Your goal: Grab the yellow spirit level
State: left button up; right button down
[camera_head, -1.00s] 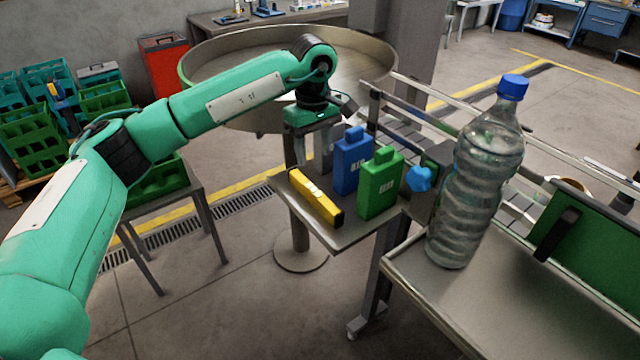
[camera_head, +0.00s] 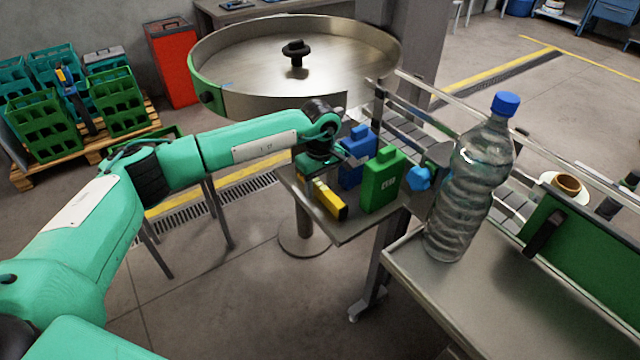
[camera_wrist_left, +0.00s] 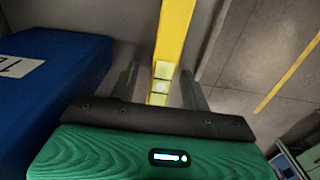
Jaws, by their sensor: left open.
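The yellow spirit level (camera_head: 330,200) lies on a small metal side table, partly hidden by my left gripper (camera_head: 310,192). In the left wrist view the level (camera_wrist_left: 174,35) runs between the two fingers of the left gripper (camera_wrist_left: 160,90), with a pale vial showing in it. The fingers stand apart, one on each side of the level, with a gap visible on both sides. My right gripper is not in view.
A blue canister (camera_head: 357,160) and a green canister (camera_head: 383,182) stand just right of the level. A large plastic bottle (camera_head: 470,185) stands on the conveyor's metal table (camera_head: 470,300). A round metal turntable (camera_head: 250,65) lies behind.

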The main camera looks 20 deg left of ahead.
pick_arm(q)
jog(key=shift+s+f, duration=0.1)
jog(key=shift+f, duration=0.05)
jog(key=c, duration=1)
grip_shut()
